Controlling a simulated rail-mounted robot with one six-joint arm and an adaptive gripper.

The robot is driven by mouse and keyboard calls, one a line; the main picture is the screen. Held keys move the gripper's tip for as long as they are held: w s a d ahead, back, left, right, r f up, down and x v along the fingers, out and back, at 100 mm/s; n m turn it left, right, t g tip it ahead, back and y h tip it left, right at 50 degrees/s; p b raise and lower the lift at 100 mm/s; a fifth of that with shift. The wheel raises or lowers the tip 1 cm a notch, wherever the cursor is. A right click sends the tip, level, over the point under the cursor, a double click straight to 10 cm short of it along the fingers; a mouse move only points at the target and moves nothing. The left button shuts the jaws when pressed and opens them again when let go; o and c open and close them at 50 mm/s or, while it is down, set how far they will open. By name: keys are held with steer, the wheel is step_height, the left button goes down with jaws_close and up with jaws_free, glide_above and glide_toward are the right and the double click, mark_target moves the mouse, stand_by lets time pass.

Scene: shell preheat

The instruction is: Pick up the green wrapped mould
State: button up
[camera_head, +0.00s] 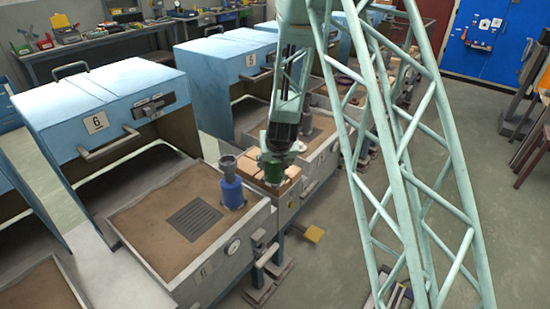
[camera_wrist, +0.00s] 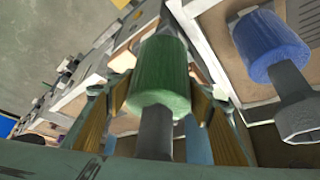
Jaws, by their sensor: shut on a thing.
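The green wrapped mould (camera_wrist: 160,75) fills the middle of the wrist view, with its grey stem (camera_wrist: 154,135) toward the camera. My gripper (camera_wrist: 162,103) has a finger on each side of it and is shut on it. In the head view my gripper (camera_head: 274,158) points down, and the green mould (camera_head: 272,172) shows at its tip, in front of tan blocks. I cannot tell whether the mould is touching what lies under it.
A blue wrapped mould (camera_head: 232,190) with a grey top stands upright just left, on the sand bed of furnace 6 (camera_head: 150,245). The open blue hood (camera_head: 100,100) of furnace 6 rises behind it. Tan blocks (camera_head: 290,169) lie beside my gripper. Open floor lies at the right.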

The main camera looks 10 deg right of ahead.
mark_target(274, 170)
steer(key=shift+s+a+r, duration=0.1)
steer(key=shift+s+a, duration=0.15)
steer(key=shift+s, duration=0.8)
steer(key=shift+s+a+r, duration=0.1)
steer(key=shift+s+a, duration=0.15)
steer(key=shift+s, duration=0.75)
steer(key=shift+s+d+r+p, duration=0.1)
steer(key=shift+s+d+p, duration=0.2)
steer(key=shift+s+p, duration=0.15)
steer(key=s+d+r+n+p, duration=0.1)
steer(key=s+d+r+p, duration=0.1)
steer(key=s+p, duration=0.5)
steer(key=s+d, duration=0.1)
steer(key=s, duration=0.2)
steer(key=shift+s+d+r+y, duration=0.15)
steer(key=shift+s+r+y, duration=0.1)
steer(key=shift+r+y, duration=0.05)
